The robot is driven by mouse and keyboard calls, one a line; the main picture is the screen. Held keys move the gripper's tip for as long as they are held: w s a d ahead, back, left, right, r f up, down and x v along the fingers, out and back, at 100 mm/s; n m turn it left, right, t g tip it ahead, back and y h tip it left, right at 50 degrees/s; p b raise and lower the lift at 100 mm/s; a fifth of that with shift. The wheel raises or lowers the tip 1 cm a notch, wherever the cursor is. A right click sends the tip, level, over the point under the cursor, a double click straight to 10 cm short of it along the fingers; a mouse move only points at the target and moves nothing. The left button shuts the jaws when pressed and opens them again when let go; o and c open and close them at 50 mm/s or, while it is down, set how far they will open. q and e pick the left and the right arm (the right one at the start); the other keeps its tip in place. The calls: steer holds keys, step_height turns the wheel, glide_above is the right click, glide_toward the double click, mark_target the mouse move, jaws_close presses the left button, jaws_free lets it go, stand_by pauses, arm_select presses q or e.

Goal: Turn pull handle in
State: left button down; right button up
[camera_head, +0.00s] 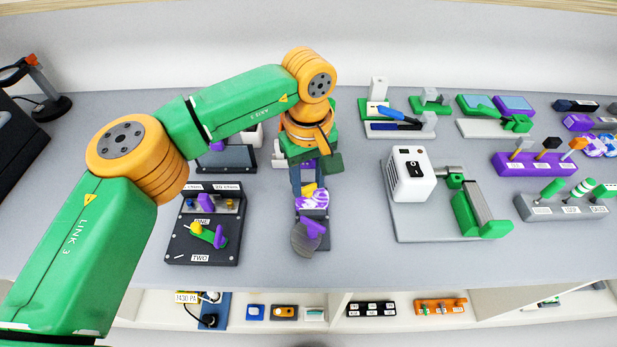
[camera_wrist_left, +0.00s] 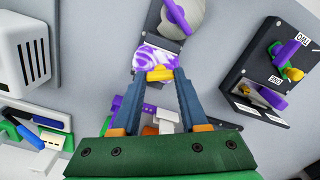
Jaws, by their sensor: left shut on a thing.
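How far the handle sticks out is hidden by the fingers. A grey disc (camera_head: 304,240) with a purple lever (camera_head: 312,227) is on the same base. My right gripper is not in view.
A black panel (camera_head: 180,250) with knobs labelled ONE and TWO stands at the left. Bare grey bench (camera_head: 350,230) lies between.

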mark_target(308, 186)
arm_select(q)
steer(key=m, duration=0.4)
steer(key=shift+w+r+m, duration=0.1)
steer(key=shift+m, duration=0.6)
steer(key=shift+c, duration=2)
jaws_free()
step_height(308, 186, up, 6)
steer(key=shift+r, duration=0.55)
